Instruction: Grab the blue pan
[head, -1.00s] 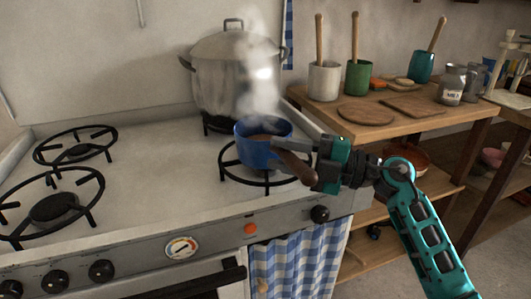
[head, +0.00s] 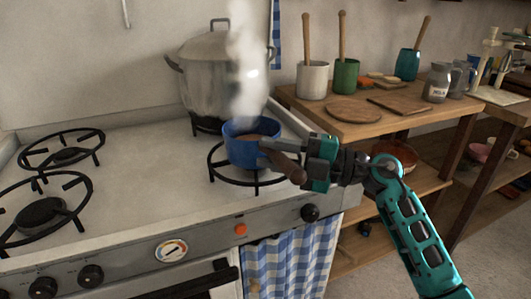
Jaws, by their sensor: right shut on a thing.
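The blue pan (head: 240,152) sits on the front right burner of the white stove, with brown contents in it and steam rising. Its brown handle (head: 292,172) points right and toward me. My right gripper (head: 284,158) is at the handle, shut on it, with the arm coming in from the lower right. The far finger and part of the handle overlap, so the exact contact is partly hidden. My left gripper is not in the head view.
A large lidded metal pot (head: 218,85) stands on the burner behind the pan. Empty burners (head: 62,150) are at the left. A wooden side table (head: 330,125) at the right holds utensil pots, boards and a jar (head: 437,84). A checked cloth (head: 290,262) hangs at the stove front.

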